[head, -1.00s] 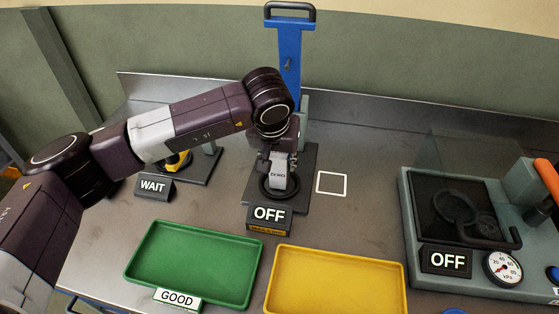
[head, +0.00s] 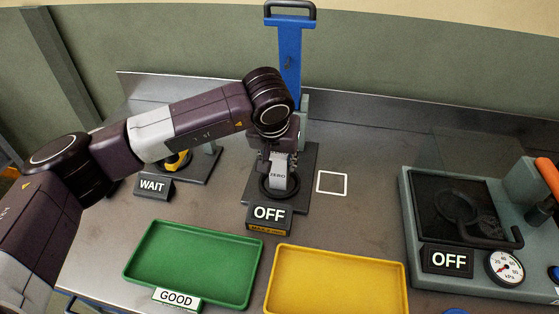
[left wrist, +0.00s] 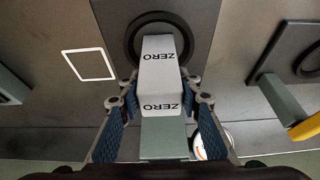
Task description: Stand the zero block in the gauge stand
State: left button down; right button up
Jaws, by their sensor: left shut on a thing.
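The zero block (head: 278,170) is pale grey with ZERO printed on its faces. It also shows in the left wrist view (left wrist: 160,72). My left gripper (left wrist: 163,100) is shut on it, with a blue-padded finger on each side. The block is over the black ring (left wrist: 150,22) on the dark base of the gauge stand (head: 307,165). Its lower end overlaps the ring in both views; I cannot tell whether it touches the base. The stand's blue upright (head: 290,60) rises behind my wrist, and an OFF display (head: 269,215) sits in front. My right gripper is out of view.
A green GOOD tray (head: 190,265) and a yellow tray (head: 335,285) lie in front. A WAIT stand (head: 152,186) is to the left, partly behind my arm. A grey machine with a gauge (head: 504,267) is at right. A white square outline (head: 332,182) marks bare table.

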pick_arm(q)
jog(key=c, duration=0.7)
grip_release()
jog(key=shift+c, duration=0.2)
jog(key=shift+r+p, duration=1.6)
jog(key=shift+r, duration=2.9)
